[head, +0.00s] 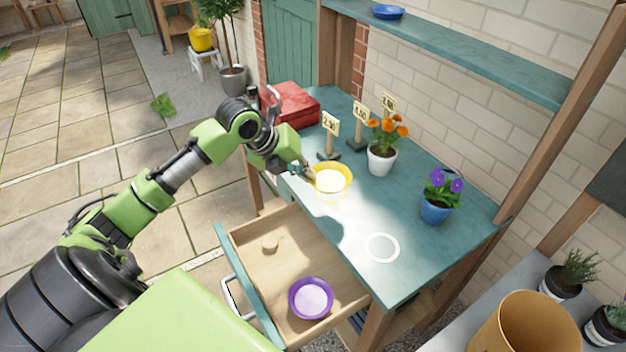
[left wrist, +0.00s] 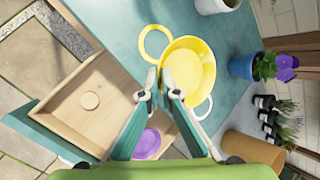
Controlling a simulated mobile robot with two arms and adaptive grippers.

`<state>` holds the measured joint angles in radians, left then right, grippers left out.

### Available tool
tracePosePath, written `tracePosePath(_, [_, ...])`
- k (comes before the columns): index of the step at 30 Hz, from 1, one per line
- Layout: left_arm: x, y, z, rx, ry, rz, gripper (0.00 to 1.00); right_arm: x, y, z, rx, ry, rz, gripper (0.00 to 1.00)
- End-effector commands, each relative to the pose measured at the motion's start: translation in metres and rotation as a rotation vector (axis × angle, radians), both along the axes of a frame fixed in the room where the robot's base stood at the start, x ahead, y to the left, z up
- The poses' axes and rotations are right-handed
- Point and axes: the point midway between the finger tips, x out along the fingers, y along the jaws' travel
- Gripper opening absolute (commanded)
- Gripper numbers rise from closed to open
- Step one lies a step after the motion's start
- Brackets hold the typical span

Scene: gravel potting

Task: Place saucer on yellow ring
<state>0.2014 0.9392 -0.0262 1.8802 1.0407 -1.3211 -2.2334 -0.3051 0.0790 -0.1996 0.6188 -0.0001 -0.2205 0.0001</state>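A yellow saucer (head: 332,178) is at the tip of my left gripper (head: 309,173), near the middle of the teal bench top. In the left wrist view, the fingers (left wrist: 168,92) are closed on the near rim of the saucer (left wrist: 192,68). The saucer looks held above the bench; the exact gap is hard to tell. The yellow ring (left wrist: 146,43) shows beside and partly behind the saucer in the left wrist view. In the head view it is largely hidden by the saucer. My right gripper is not in view.
A white ring (head: 382,248) lies bare on the bench (head: 420,258). An open drawer (head: 265,275) holds a purple saucer (head: 311,298) and a small round piece (head: 269,243). Orange flowers in a white pot (head: 381,160), a blue pot (head: 436,210) and price signs (head: 330,124) stand behind.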

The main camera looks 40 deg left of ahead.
Motion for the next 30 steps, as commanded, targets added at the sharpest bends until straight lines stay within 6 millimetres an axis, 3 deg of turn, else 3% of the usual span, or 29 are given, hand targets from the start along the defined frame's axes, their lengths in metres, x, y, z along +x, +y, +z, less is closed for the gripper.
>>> tracePosePath(2, [0.015,0.005,-0.004,-0.006,-0.001,0.002,0.0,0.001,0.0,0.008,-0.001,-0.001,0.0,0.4])
tracePosePath(6, [0.033,0.014,-0.031,-0.005,-0.001,0.004,0.0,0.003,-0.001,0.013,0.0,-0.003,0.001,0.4])
tracePosePath(11, [0.047,0.021,-0.05,-0.002,-0.002,0.003,0.0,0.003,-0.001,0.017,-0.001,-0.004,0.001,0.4])
tracePosePath(18, [0.056,0.025,-0.064,-0.003,-0.001,0.001,0.0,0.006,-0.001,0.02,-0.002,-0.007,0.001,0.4])
tracePosePath(24, [0.055,0.026,-0.089,-0.001,-0.001,0.002,0.0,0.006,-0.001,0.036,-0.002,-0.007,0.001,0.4])
tracePosePath(30, [0.055,0.027,-0.095,0.001,-0.002,0.001,0.0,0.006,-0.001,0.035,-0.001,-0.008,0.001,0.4])
